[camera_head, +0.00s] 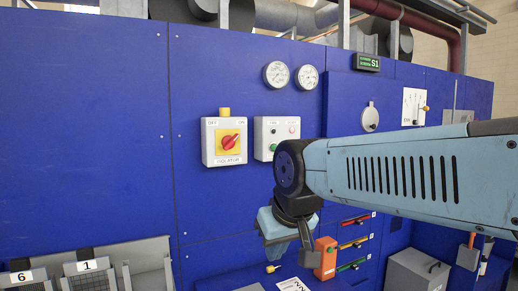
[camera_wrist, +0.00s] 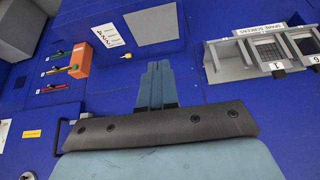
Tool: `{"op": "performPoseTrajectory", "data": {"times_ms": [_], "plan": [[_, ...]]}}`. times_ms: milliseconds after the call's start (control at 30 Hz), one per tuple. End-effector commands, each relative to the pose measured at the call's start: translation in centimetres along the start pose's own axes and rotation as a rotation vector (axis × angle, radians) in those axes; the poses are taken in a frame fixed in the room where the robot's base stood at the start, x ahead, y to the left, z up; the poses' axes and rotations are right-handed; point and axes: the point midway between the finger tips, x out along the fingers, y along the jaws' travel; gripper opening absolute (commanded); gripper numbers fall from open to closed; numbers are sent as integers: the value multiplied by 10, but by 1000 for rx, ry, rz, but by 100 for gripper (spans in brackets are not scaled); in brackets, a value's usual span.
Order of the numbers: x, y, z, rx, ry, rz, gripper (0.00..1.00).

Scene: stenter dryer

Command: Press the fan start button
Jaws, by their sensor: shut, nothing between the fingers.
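The fan control box (camera_head: 263,150) is a small grey box on the blue panel in the head view. It carries a label, a green button (camera_head: 273,147) at lower left, a dark round part above it and a pale red round part at upper right. My arm covers its lower right corner. My gripper (camera_wrist: 158,66) is shut and empty in the wrist view, its fingers together in front of the blue panel. In the head view my wrist hangs below and right of the box, apart from the green button. The wrist view does not show the fan box.
An isolator (camera_head: 229,141) with a red knob on a yellow plate sits left of the fan box. Two gauges (camera_head: 291,75) are above. Numbered screen racks (camera_wrist: 262,50) and a grey box (camera_head: 418,270) are low down.

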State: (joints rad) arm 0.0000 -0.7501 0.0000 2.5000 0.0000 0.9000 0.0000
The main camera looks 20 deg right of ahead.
Motion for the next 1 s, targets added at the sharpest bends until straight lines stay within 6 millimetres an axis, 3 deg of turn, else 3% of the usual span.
{"op": "performPoseTrajectory", "data": {"times_ms": [267, 433, 633, 767, 1000], "plan": [[0, 0, -2, 3, 1, 0, 0], [-4, 5, -30, 60, 13, -3, 0], [-6, 31, -109, 218, 61, -16, 0], [-4, 59, -165, 331, 104, -25, 0], [5, 134, -255, 535, 197, -41, 0]]}}
